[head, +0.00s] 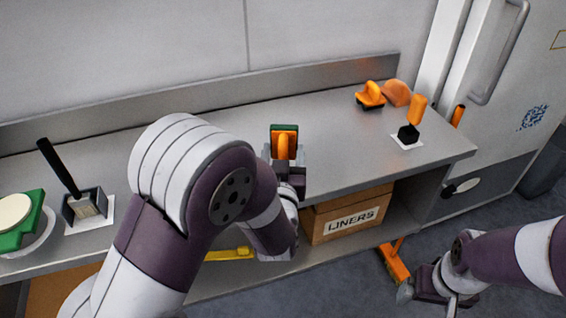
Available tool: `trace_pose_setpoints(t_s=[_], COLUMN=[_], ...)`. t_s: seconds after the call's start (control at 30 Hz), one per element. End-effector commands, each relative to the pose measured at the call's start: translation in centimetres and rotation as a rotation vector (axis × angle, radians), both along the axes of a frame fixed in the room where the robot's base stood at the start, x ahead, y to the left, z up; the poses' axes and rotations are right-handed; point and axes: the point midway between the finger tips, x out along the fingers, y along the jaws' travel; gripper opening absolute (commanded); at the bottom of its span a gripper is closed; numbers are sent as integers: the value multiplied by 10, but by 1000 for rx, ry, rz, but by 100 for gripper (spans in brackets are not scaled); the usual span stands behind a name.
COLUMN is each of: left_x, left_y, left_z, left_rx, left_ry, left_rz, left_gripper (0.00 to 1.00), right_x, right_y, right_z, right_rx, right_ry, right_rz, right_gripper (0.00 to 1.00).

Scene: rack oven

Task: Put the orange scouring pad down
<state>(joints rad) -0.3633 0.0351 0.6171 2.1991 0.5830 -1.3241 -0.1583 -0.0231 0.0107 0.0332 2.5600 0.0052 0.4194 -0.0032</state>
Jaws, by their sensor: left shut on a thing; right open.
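The orange scouring pad (284,144), an orange handle on a dark green-edged pad, is in my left gripper (286,165), which is shut on it. It is over the middle of the steel bench (335,140), and I cannot tell whether it touches the top. My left forearm hides part of the bench and the gripper. My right gripper (434,292) is open and empty at the lower right, low in front of the bench.
At the back right stand an orange-handled tool (371,94), an orange dome-shaped thing (397,92) and an orange-and-black brush (411,128) on a white mat. At left are a black-handled brush (62,170) in a holder and a green thing (28,222). A LINERS box (345,215) sits below.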

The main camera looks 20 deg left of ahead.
Motion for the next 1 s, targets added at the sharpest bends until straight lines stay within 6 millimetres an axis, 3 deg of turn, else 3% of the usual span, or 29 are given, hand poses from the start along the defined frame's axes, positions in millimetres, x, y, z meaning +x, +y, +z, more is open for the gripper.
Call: trace_pose_setpoints(t_s=[0.07,0.43,0.47,0.5,0.53,0.87,1.0], left_x=[0,0,0,0,0,0,-25], left_y=[0,-1,-1,-1,-1,-1,-7], left_z=[-17,-21,-19,-19,-19,-11,-15], left_rx=[1,0,0,0,0,0,0], left_ry=[3,-1,0,0,0,0,1], left_rz=[-1,0,0,0,0,0,-6], left_gripper=[30,30,73,86,89,89,89], right_x=[0,0,0,0,0,0,0], right_y=[0,0,0,0,0,0,0], right_z=[-6,-10,-8,-8,-8,0,-4], right_rx=[0,0,0,0,0,0,0], right_ry=[0,0,0,0,0,0,0], right_rz=[0,0,0,0,0,0,0], right_gripper=[89,89,89,89,89,89,89])
